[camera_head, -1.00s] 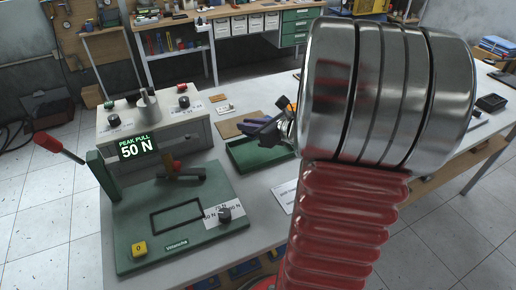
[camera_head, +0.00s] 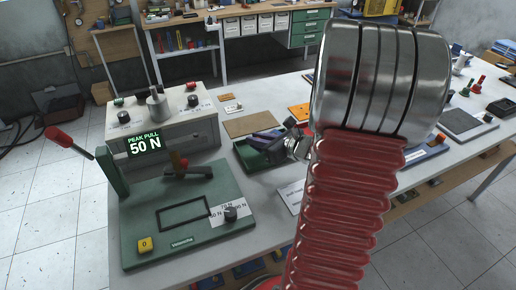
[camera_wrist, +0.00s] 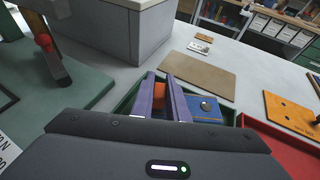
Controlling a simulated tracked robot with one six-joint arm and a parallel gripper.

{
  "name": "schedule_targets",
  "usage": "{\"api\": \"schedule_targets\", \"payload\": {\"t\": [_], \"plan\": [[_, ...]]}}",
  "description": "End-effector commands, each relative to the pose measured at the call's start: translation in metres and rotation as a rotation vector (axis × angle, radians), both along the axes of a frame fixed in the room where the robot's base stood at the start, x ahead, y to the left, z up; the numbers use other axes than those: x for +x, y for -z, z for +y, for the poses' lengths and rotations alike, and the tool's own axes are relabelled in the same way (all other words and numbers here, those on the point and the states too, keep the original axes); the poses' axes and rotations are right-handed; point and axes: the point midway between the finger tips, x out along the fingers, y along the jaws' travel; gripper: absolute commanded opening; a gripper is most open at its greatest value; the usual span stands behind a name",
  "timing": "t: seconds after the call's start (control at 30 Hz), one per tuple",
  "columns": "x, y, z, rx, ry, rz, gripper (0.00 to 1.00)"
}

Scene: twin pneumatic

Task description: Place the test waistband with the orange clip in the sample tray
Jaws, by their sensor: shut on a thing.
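My gripper (camera_wrist: 163,95) has two purple fingers, shut on the orange clip (camera_wrist: 176,91) in the wrist view. A blue piece with a round metal button, apparently the test waistband (camera_wrist: 206,108), lies beside the right finger. It appears within the green sample tray; whether it rests on the tray floor I cannot tell. The sample tray's rim (camera_wrist: 239,117) shows around the fingers, and my gripper body hides its near part. In the head view my gripper (camera_head: 262,138) reaches down over the sample tray (camera_head: 249,163), partly covering it. The waistband is not clear there.
A brown mat (camera_head: 250,124) lies behind the tray. The green test fixture (camera_head: 150,218) with its red-handled lever (camera_head: 62,136) and the grey box (camera_head: 185,138) reading "50 N" stand left. An orange board (camera_wrist: 290,113) and a red tray (camera_wrist: 280,142) are close on the right.

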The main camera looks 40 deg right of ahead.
Motion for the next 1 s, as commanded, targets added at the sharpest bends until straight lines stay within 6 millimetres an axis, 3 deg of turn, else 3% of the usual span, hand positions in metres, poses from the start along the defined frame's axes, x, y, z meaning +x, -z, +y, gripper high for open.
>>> {"api": "schedule_targets", "payload": {"t": [0.17, 0.57, 0.97, 1.0], "plan": [[0.0, 0.002, 0.0, 0.001, 0.0, 0.0, 0.0], [0.0, 0.04, 0.0, 0.002, 0.001, 0.001, 0.0], [0.0, 0.043, 0.0, 0.001, 0.001, 0.0, 0.0], [0.0, 0.044, 0.0, 0.0, 0.001, 0.0, 0.14]]}}
